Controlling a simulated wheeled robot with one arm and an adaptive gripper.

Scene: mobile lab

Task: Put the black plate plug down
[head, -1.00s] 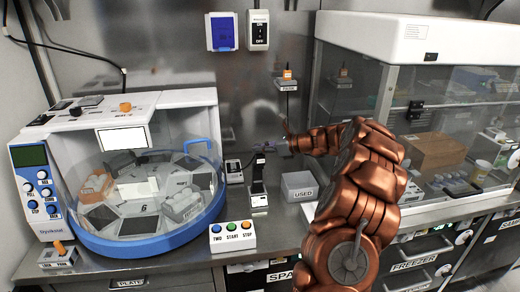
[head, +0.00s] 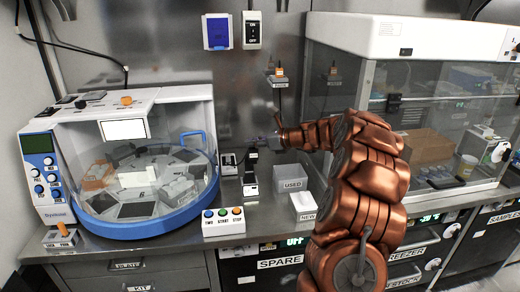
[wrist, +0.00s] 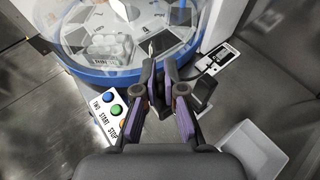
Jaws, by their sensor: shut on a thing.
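My gripper (head: 264,143) is at the end of my copper-coloured arm, above the steel bench and close to a black upright stand (head: 250,178). In the wrist view, the two purple-padded fingers of my gripper (wrist: 163,85) are close together, shut on a small dark thing, which I take to be the black plate plug. The fingers hide most of it, so its shape is unclear. The black stand (wrist: 206,92) shows just right of the fingers there.
A round blue-rimmed machine (head: 140,227) fills the bench at left. A button box (head: 223,222) stands in front of the stand. A small switch box (head: 228,165) is beside it. Bins marked USED (head: 291,184) and NEW (head: 304,206) are at right. An orange plug (head: 278,74) is on the wall.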

